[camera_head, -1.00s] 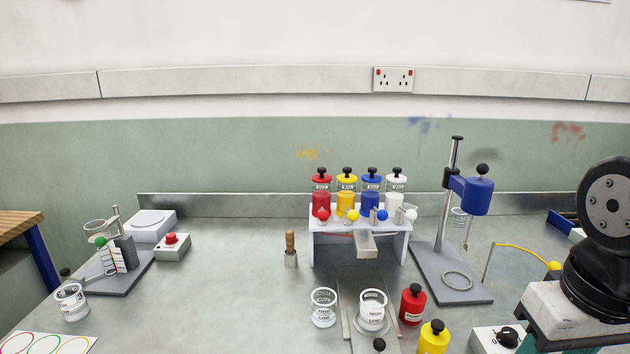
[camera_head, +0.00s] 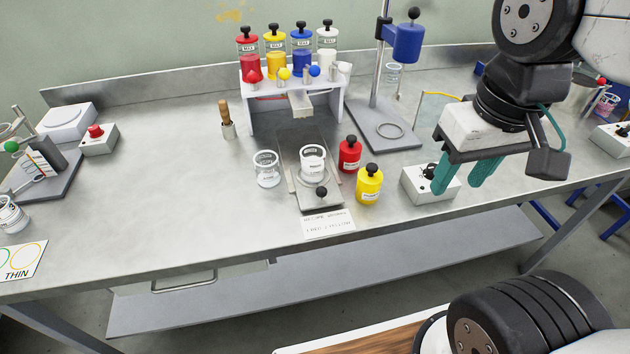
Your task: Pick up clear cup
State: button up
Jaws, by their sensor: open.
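A clear cup (camera_head: 266,169) with dark print stands upright on the bench, left of the sliding tray. A second cup (camera_head: 312,161), paler inside, stands on the sliding tray (camera_head: 318,199) in front of the nozzle rack. Another clear cup with print (camera_head: 12,215) is at the far left, partly cut off by the picture edge. My gripper (camera_head: 462,178) is open and empty, its teal fingers pointing down at the right, over or beside a switch box. It is well to the right of the cups and apart from them.
The nozzle rack (camera_head: 295,97) with colored bottles stands behind the cups. A red bottle (camera_head: 349,155) and a yellow bottle (camera_head: 369,184) stand between the tray and the switch box (camera_head: 425,184). A blue-headed stand (camera_head: 408,42) is behind.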

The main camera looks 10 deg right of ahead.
aim_at(312, 156)
jog(key=z, duration=1.45)
jog(key=k, duration=0.5)
jog(key=u, duration=0.35)
